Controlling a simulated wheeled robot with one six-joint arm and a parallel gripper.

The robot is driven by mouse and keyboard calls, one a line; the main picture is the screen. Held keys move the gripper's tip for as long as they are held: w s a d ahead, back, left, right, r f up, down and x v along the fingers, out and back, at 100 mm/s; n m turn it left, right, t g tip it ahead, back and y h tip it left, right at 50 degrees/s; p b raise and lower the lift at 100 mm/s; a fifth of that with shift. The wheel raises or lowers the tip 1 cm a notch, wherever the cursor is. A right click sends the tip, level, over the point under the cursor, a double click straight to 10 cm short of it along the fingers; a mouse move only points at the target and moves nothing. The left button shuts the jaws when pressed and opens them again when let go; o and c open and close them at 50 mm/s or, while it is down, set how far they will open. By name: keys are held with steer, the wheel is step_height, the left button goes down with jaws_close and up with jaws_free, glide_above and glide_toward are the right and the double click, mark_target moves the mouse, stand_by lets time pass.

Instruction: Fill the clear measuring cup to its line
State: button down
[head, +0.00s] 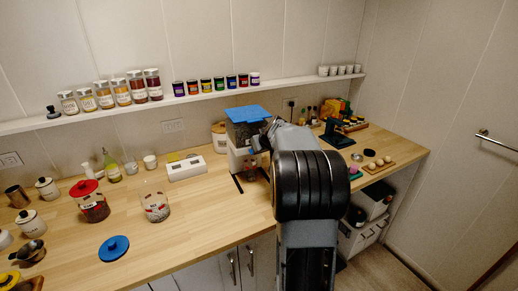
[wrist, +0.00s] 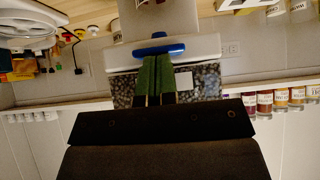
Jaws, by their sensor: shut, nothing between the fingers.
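A dispenser with a blue lid (head: 248,113) and a clear hopper stands on the counter against the wall. In the wrist view, which is upside down, its hopper (wrist: 208,84) holds dark beans, and a blue lever (wrist: 160,49) crosses its white front. My gripper (wrist: 159,60) is shut and empty, its green fingers in front of the hopper with the tips at or very near the lever; contact is unclear. In the head view my arm hides the fingertips. A small clear vessel with reddish marks (head: 250,173), perhaps the measuring cup, is under the dispenser, partly hidden. Its fill level cannot be read.
A clear open jar (head: 156,208), a red-lidded jar (head: 92,205) and a loose blue lid (head: 114,248) are on the counter at left. A white box (head: 186,168) is left of the dispenser. A shelf (head: 200,98) with jars runs above. The counter's front middle is clear.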

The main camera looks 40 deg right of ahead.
steer(key=f+b, duration=0.2)
steer(key=b, duration=0.1)
steer(key=shift+s+a+f, duration=0.1)
steer(key=shift+s+f, duration=0.1)
steer(key=shift+f, duration=0.2)
stand_by(0.4)
steer(key=s+r, duration=0.7)
steer(key=r, duration=0.5)
steer(key=shift+a, duration=0.45)
